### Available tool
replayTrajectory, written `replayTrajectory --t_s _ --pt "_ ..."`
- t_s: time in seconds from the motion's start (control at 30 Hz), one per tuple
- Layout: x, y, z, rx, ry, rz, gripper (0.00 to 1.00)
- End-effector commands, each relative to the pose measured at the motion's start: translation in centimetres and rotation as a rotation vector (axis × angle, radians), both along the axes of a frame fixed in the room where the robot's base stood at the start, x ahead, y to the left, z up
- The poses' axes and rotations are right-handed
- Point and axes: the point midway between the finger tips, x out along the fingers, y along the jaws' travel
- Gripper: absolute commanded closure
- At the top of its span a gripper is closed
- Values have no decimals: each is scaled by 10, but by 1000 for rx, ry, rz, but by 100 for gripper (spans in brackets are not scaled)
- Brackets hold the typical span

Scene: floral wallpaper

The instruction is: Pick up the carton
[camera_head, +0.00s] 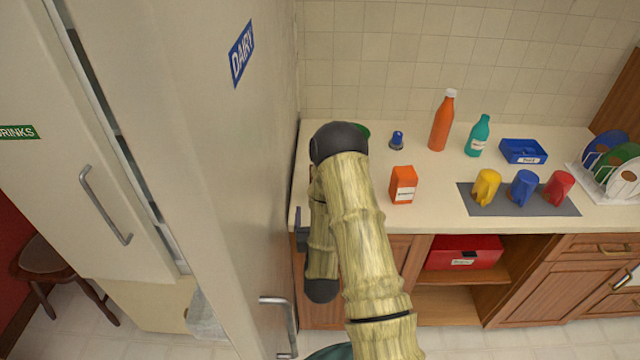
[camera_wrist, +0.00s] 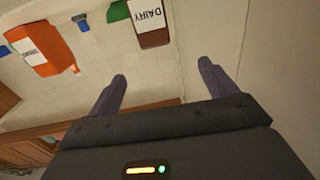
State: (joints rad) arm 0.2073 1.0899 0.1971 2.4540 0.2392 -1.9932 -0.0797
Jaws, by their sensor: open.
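A dark red-brown carton with a white DAIRY label (camera_wrist: 152,38) is at the top of the wrist view, past my fingertips and between their lines. In the head view my arm hides most or all of it. My gripper (camera_wrist: 162,75) is open and empty, its two fingers apart and not touching the carton. In the head view only a dark part of the gripper shows beside the counter's left front edge. An orange carton with a white label (camera_head: 403,185) stands on the counter right of my arm; it also shows in the wrist view (camera_wrist: 38,45).
The tall fridge (camera_head: 215,150) borders the counter (camera_head: 435,222) on the left. A blue-topped shaker (camera_head: 397,140), a green item (camera_head: 363,131), an orange bottle (camera_head: 441,122) and a teal bottle (camera_head: 478,136) stand behind. Cups (camera_head: 487,187) sit on a grey mat to the right.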

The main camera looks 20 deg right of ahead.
Motion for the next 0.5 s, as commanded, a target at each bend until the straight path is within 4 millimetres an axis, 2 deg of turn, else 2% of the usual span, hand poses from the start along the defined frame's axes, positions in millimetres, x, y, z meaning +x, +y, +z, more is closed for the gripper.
replayTrajectory --t_s 0.27,0.5 --pt "18 -10 5 3 0 -7 15" --pt "53 -22 4 1 -3 -6 15"
